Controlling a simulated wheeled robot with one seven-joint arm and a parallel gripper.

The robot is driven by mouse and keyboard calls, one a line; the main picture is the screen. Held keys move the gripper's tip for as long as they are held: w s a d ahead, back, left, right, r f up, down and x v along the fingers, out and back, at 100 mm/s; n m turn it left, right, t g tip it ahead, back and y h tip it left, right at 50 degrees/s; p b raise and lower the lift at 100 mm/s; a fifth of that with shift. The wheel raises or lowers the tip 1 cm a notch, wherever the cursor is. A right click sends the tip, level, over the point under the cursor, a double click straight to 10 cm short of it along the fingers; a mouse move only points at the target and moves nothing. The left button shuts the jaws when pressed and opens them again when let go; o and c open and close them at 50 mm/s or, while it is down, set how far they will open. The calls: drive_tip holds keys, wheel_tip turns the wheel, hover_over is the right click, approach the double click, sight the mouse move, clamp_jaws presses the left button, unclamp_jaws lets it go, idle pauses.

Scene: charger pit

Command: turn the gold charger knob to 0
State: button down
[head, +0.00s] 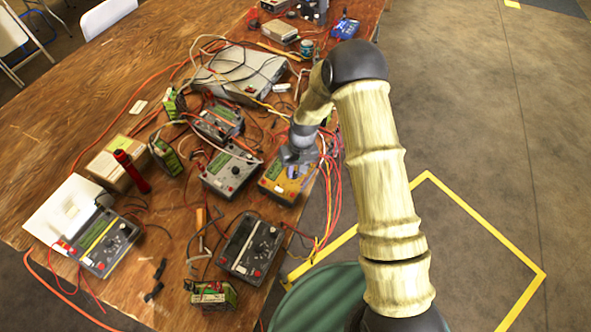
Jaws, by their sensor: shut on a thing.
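The gold charger (278,190) lies near the right edge of the wooden table in the head view. It has a yellow face with a green label and red parts along its front. My gripper (294,170) is down over the right part of its face, shut on the knob. The gripper hides the knob, so its pointer and setting cannot be read.
Grey chargers lie close by: one left (230,173), one below (252,246), one further back (218,122). Red and yellow cables hang beside the gold charger over the table (45,145) edge. A red flashlight (131,170) and cardboard box (112,168) are further left.

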drive_tip(key=shift+w+n, duration=0.1)
drive_tip(key=shift+n, duration=0.3)
drive_tip(key=shift+a+n+h+b, duration=0.15)
drive_tip(key=shift+n+b, duration=0.15)
drive_tip(key=shift+n, duration=1.05)
drive_tip(key=shift+n+h+b, duration=0.15)
drive_tip(key=shift+n+b, duration=0.15)
drive_tip(key=shift+n, duration=1.05)
drive_tip(key=c, duration=1.3)
unclamp_jaws()
wheel_tip(320, 180, up, 18)
drive_tip(key=d+b, duration=0.1)
drive_tip(key=shift+f, duration=0.25)
